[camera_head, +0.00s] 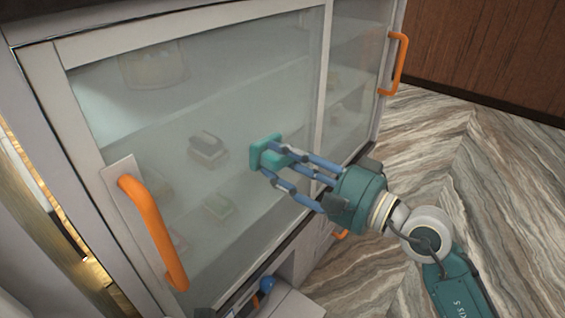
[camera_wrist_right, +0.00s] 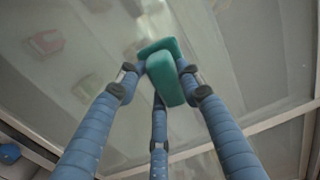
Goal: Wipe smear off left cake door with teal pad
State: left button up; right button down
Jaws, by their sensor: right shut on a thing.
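The left cake door (camera_head: 110,92) is a large glass panel in a pale frame, with an orange handle on its left side. The teal pad (camera_head: 266,152) is at the lower right part of its glass, and seems to touch it. My right gripper (camera_head: 272,160) is shut on the pad; its blue fingers also close around the pad in the right wrist view (camera_wrist_right: 160,75). The glass looks hazy, and I cannot pick out a separate smear. Any mark under the pad is hidden. My left gripper does not show.
The orange handle (camera_head: 153,232) juts out at the left. The right door (camera_head: 352,62) has its own orange handle (camera_head: 400,62). Cakes show dimly behind the glass. A blue ball-shaped thing (camera_head: 267,284) is below the door. The patterned floor (camera_head: 450,170) at right is clear beyond my arm.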

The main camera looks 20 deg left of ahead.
jog(key=shift+x, duration=0.8)
notch_tip(320, 180, up, 2)
jog(key=shift+p, duration=0.45)
jog(key=shift+r, duration=0.1)
jog(key=shift+d+r, duration=0.1)
jog(key=shift+r, duration=0.3)
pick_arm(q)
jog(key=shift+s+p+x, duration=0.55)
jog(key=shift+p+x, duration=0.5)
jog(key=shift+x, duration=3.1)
pick_arm(e)
jog(key=shift+r, duration=1.6)
jog(key=shift+f+b, duration=0.1)
jog(key=shift+b, duration=0.25)
jog(key=shift+f+b, duration=0.7)
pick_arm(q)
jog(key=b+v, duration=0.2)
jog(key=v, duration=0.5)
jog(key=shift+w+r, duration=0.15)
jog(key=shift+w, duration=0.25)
pick_arm(e)
jog(key=shift+f, duration=0.85)
